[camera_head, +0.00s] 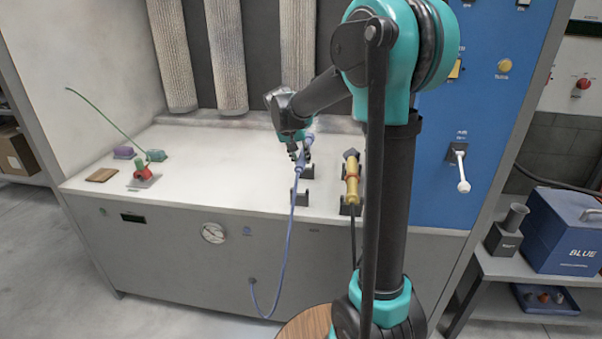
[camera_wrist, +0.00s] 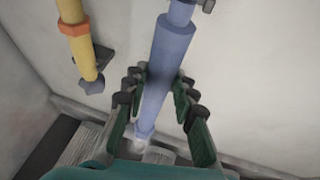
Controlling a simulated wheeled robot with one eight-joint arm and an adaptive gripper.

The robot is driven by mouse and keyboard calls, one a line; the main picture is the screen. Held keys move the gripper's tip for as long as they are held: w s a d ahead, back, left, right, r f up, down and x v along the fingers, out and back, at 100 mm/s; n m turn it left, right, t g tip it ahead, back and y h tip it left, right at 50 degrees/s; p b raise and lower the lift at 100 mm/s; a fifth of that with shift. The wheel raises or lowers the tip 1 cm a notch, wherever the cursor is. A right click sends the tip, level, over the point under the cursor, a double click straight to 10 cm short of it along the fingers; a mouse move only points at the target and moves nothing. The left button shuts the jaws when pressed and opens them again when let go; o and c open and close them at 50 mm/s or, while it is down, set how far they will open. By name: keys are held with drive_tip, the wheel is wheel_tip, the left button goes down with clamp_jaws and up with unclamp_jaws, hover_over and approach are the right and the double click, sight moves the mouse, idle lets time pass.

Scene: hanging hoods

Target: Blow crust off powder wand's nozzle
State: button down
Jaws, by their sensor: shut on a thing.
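A lilac-blue powder wand (camera_wrist: 170,55) runs between the fingers of my gripper (camera_wrist: 160,88), which is shut on it. In the wrist view its lower end has a pale, whitish patch (camera_wrist: 146,140); whether this is crust on the nozzle is unclear. In the head view my gripper (camera_head: 300,153) holds the wand (camera_head: 308,139) above the white bench, and a blue hose (camera_head: 292,225) hangs from it over the front edge. A yellow wand (camera_head: 352,178) with an orange band rests in black holders beside it; it also shows in the wrist view (camera_wrist: 76,38).
The pale bench top (camera_head: 225,170) is clear left of the wand. A red and green clamp-like item (camera_head: 140,170) and a brown pad (camera_head: 102,175) sit at left. Hanging filter tubes (camera_head: 228,55) stand behind. A white-handled air lever (camera_head: 461,170) is on the blue panel.

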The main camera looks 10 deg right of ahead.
wheel_tip(320, 180, up, 16)
drive_tip(key=shift+r, duration=0.2)
idle(0.8)
